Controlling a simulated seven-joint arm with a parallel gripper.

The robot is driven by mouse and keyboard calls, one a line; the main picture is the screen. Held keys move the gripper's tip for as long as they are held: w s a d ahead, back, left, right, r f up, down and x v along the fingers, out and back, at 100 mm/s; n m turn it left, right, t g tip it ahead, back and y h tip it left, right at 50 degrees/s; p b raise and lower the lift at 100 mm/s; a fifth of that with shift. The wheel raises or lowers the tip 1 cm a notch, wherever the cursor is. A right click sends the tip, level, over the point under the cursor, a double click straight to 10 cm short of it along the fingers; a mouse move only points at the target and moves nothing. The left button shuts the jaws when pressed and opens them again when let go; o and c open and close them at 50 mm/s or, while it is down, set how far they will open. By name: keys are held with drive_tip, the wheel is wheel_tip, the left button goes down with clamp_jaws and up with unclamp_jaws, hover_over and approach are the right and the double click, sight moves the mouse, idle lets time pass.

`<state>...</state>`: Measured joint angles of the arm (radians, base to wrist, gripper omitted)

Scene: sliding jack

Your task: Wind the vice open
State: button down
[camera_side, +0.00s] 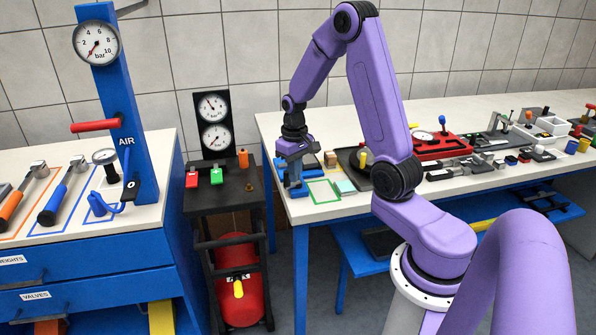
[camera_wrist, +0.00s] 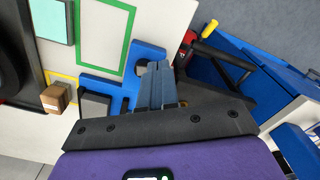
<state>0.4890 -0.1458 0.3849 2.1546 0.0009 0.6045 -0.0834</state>
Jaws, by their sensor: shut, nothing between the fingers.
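The blue vice (camera_side: 299,191) is at the near left corner of the white bench, below my gripper. In the wrist view its blue body (camera_wrist: 147,53) shows around and beyond my fingers, with a dark grey block (camera_wrist: 95,104) beside it. My gripper (camera_side: 293,178) points down over the vice. Its fingers (camera_wrist: 157,72) are together with nothing between them. I cannot tell whether they touch the vice. The winding handle is not clearly visible, and how far apart the vice jaws stand is hidden.
A green outlined square (camera_side: 323,191) and a teal pad (camera_side: 345,186) lie right of the vice. A small wooden block (camera_wrist: 55,98) sits nearby. A dark cart (camera_side: 222,187) with red and green blocks stands left, across a gap. Tools crowd the bench's right side.

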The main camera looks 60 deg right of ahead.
wheel_tip(320, 180, up, 7)
idle(0.7)
drive_tip(key=s+a+r+n, duration=0.1)
drive_tip(key=s+a+n, duration=0.3)
drive_tip(key=a, duration=0.4)
drive_tip(key=s+a+r+n, duration=0.1)
drive_tip(key=s+a+n, duration=0.3)
drive_tip(key=a, duration=0.5)
drive_tip(key=s+a+n, duration=0.2)
drive_tip(key=s+n, duration=0.1)
drive_tip(key=s, duration=0.5)
drive_tip(key=s+a+n, duration=0.3)
drive_tip(key=s+n, duration=0.1)
drive_tip(key=s, duration=0.4)
drive_tip(key=shift+s+r+n, duration=0.25)
drive_tip(key=shift+r+n, duration=0.05)
drive_tip(key=shift+r, duration=0.05)
